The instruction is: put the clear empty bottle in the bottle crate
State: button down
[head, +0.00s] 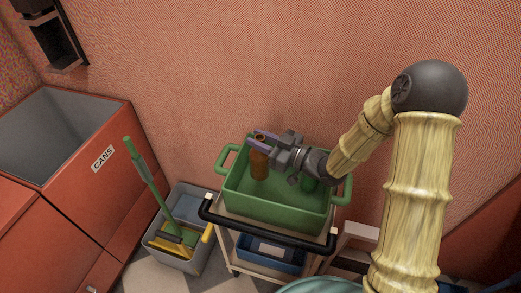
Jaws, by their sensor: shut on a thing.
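I cannot tell whether the bottle's base touches the crate floor. The crate has a handle at each end and stands on top of a cart; no label on it can be read. A green bottle-like thing (310,184) shows inside the crate on the right, partly hidden by my gripper. I cannot make out a clear bottle.
The cart (223,245) has a black handle bar (266,234) along its front and a blue tray (257,260) below. A grey bucket (186,259) with a green-handled tool stands to its left. An open red bin marked CANS (101,188) is farther left. A wall rises close behind the crate.

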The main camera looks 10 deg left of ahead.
aim_at(260, 157)
notch_tip(260, 157, down, 4)
jog(key=shift+r+b, duration=0.15)
jog(key=shift+b, duration=0.15)
jog(key=shift+f+b, duration=0.35)
jog(key=shift+f, duration=0.25)
jog(key=c, duration=1.2)
grip_release()
jog(key=shift+o, duration=0.2)
jog(key=shift+r, duration=0.1)
